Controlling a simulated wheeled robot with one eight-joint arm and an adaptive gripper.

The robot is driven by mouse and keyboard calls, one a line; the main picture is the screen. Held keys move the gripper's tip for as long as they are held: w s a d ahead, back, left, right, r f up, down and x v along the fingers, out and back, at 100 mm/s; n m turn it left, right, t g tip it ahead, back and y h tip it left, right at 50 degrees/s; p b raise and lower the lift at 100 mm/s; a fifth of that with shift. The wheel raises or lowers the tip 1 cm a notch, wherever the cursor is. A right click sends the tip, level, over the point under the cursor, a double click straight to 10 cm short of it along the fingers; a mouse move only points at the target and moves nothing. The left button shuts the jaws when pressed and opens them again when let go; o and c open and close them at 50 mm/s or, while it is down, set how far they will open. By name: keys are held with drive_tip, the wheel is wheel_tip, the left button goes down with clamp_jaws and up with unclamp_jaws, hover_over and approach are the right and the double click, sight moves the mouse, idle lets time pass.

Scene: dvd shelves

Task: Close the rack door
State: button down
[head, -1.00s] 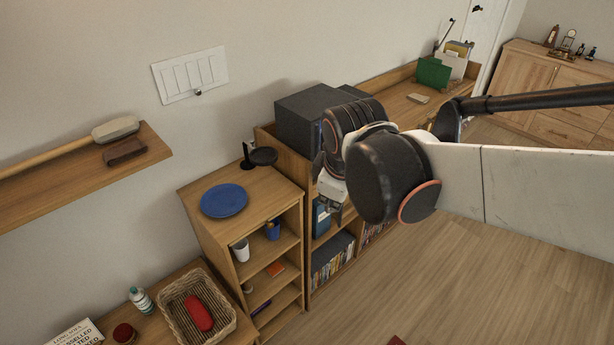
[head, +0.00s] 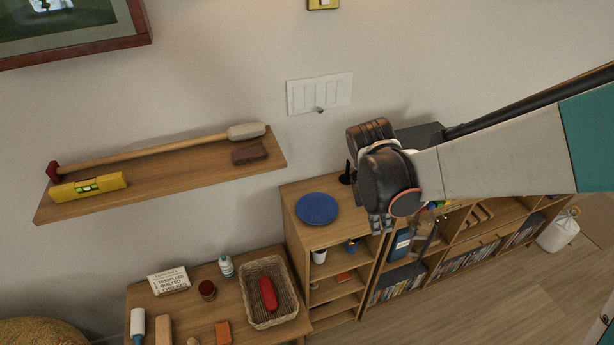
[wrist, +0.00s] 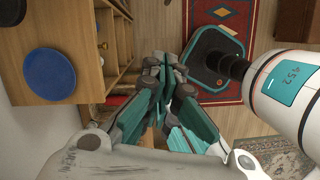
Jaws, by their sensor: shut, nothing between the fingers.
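A narrow wooden rack (head: 330,236) with open shelves stands against the wall, a blue plate (head: 318,208) on its top. A lower wooden DVD shelf (head: 445,262) stands to its right. I cannot make out a rack door for certain in either view. My gripper (head: 381,226) is shut and empty, by the rack's front right top corner in the head view. In the wrist view, my gripper (wrist: 166,72) points past the rack's open front, with the blue plate (wrist: 49,74) to its left. My arm hides part of the DVD shelf.
A low table with a wicker basket (head: 289,293) and a bottle (head: 226,265) is left of the rack. A wall shelf (head: 230,171) with a mallet (head: 246,131) hangs above. In the wrist view, a red rug (wrist: 215,18) lies on the floor.

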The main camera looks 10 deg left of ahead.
drive_tip(key=w+d+f, duration=0.2)
drive_tip(key=d+f, duration=0.4)
drive_tip(key=f, duration=0.3)
drive_tip(key=shift+f, duration=0.15)
drive_tip(key=shift+d, duration=0.2)
